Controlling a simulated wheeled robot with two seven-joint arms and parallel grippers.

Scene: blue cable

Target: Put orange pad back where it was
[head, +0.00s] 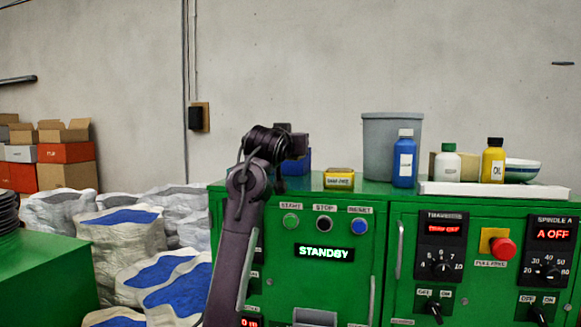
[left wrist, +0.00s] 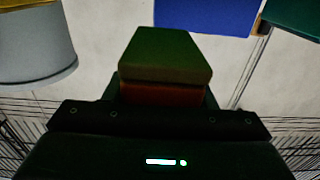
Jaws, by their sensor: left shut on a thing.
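My left arm rises from the bottom in the head view. Its gripper (head: 297,146) is over the back left of the green cabinet top, in front of a blue box (head: 297,161). In the left wrist view, which looks upside down, the left gripper (left wrist: 163,108) is shut on a two-layer block, green on one face and orange-red on the other, which I take for the orange pad (left wrist: 163,92). The pad is hard to make out in the head view. The blue box also shows at the top of the left wrist view (left wrist: 205,15). My right gripper is not in view.
A yellow labelled box (head: 339,181) sits on the cabinet top (head: 375,188), right of the arm. A grey bin (head: 392,142), blue bottle (head: 404,162), white bottle (head: 447,164), yellow bottle (head: 493,162) and bowl (head: 522,169) stand further right. Sacks (head: 123,230) lie left.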

